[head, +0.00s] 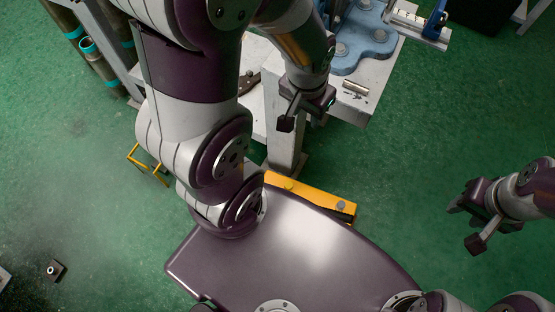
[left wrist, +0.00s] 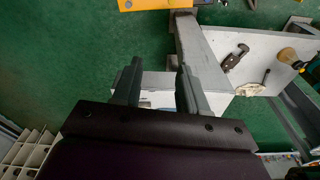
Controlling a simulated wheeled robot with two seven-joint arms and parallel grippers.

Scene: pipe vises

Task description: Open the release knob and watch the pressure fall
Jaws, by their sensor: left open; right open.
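No release knob or pressure gauge can be made out in either view. My left gripper (head: 306,113) is open and empty, pointing down by the near edge of the grey bench (head: 368,106). In the left wrist view its two dark fingers (left wrist: 158,80) stand apart, with a pale surface and part of the bench behind them. My right gripper (head: 466,226) is open and empty over the green floor at the right, well away from the bench. My left arm hides much of the bench in the head view.
A blue bolted casting (head: 366,36) and a blue-handled device (head: 420,22) are at the bench's far right. A short metal cylinder (head: 355,88) lies near them. A clamp (left wrist: 236,57) and brush (left wrist: 289,55) lie on a grey surface. A yellow bar (head: 310,195) sits low. Floor at right is clear.

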